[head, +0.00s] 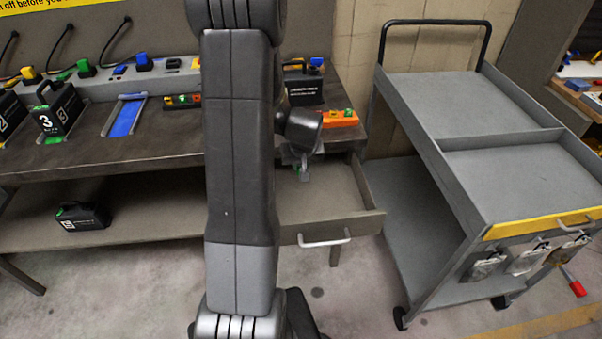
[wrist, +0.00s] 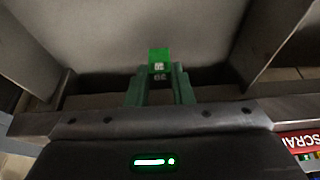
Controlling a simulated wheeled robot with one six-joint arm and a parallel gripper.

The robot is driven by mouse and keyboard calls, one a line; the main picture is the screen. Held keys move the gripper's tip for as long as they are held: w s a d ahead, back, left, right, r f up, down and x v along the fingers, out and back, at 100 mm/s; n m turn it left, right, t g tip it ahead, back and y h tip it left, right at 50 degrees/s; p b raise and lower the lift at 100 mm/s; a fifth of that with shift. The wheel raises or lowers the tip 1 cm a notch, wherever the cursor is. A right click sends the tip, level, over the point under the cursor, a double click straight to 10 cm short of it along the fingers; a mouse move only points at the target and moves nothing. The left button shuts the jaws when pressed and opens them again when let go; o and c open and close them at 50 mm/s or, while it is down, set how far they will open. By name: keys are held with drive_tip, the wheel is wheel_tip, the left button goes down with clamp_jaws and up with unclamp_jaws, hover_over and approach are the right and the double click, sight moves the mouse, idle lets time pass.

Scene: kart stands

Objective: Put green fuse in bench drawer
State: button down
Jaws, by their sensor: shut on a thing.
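The bench drawer (head: 330,205) is pulled open at the right end of the workbench, and its floor looks bare. My gripper (head: 303,170) is over the rear part of the open drawer, partly hidden by my arm in the head view. In the wrist view my gripper (wrist: 160,85) is shut on the green fuse (wrist: 159,60), a small block with a white marking and "30" on it. The drawer floor (wrist: 150,25) lies beyond the fuse, with drawer walls at both sides. I cannot tell how far the fuse is above the floor.
The workbench (head: 90,158) carries black numbered cases, a blue tray (head: 125,116) and an orange fuse holder (head: 340,118). Another black case (head: 82,216) lies on the lower shelf. A grey cart (head: 450,105) stands right of the drawer. The floor before the drawer is clear.

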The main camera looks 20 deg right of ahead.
sight(301, 184)
drive_tip(key=shift+f, duration=1.85)
drive_tip(key=shift+f+b, duration=0.2)
drive_tip(key=shift+b, duration=0.15)
drive_tip(key=c, duration=1.3)
unclamp_jaws()
drive_tip(key=shift+r, duration=0.1)
drive_tip(key=shift+r, duration=0.1)
drive_tip(key=shift+r+p, duration=0.25)
drive_tip(key=shift+p, duration=0.05)
drive_tip(key=v, duration=1.1)
drive_tip(key=shift+s+r, duration=0.25)
